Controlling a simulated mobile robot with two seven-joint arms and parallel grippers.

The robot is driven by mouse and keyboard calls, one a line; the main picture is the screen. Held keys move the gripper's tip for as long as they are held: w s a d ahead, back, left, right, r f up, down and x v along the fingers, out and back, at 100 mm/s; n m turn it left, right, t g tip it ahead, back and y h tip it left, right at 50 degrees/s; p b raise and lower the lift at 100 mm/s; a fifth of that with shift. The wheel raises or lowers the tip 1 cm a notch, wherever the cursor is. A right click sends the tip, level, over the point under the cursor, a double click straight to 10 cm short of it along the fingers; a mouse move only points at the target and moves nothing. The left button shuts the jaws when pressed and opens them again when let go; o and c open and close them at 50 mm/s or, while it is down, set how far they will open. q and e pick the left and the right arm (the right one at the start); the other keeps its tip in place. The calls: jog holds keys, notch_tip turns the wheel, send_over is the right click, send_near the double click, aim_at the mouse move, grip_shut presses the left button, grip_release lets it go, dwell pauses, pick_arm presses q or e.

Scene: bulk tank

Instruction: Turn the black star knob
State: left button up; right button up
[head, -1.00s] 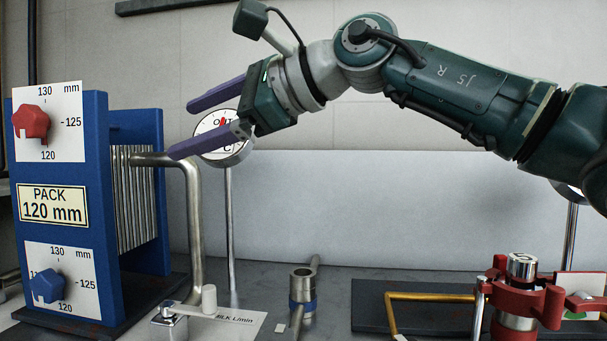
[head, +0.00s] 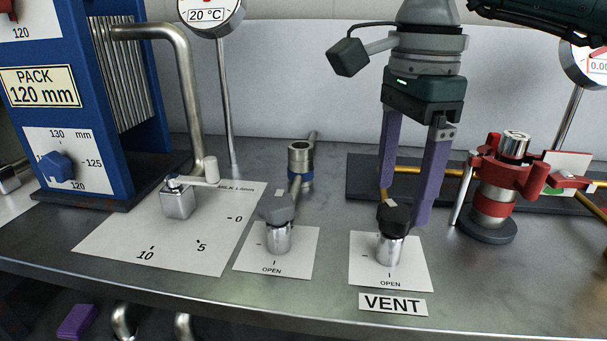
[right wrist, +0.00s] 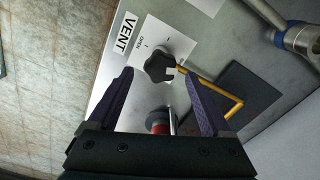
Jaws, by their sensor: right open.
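The black star knob (head: 394,216) stands on a short metal stem on a white card marked OPEN, behind the VENT label. It also shows in the right wrist view (right wrist: 159,67), with a pale mark on one side. My right gripper (head: 404,209) points down at the knob, open, with its two purple fingers apart. In the head view, the fingertips are close behind and beside the knob; whether they touch it I cannot tell. In the right wrist view, the knob lies between and just beyond the fingertips.
A grey knob (head: 277,208) on a similar OPEN card stands to the left. A red clamp fitting (head: 497,190) stands close on the right. A lever valve (head: 178,198) and the blue plate pack (head: 95,195) are further left. The bench's front strip is mostly clear.

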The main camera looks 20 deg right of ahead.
aim_at(396, 218)
jog(key=shift+f, duration=1.35)
grip_shut()
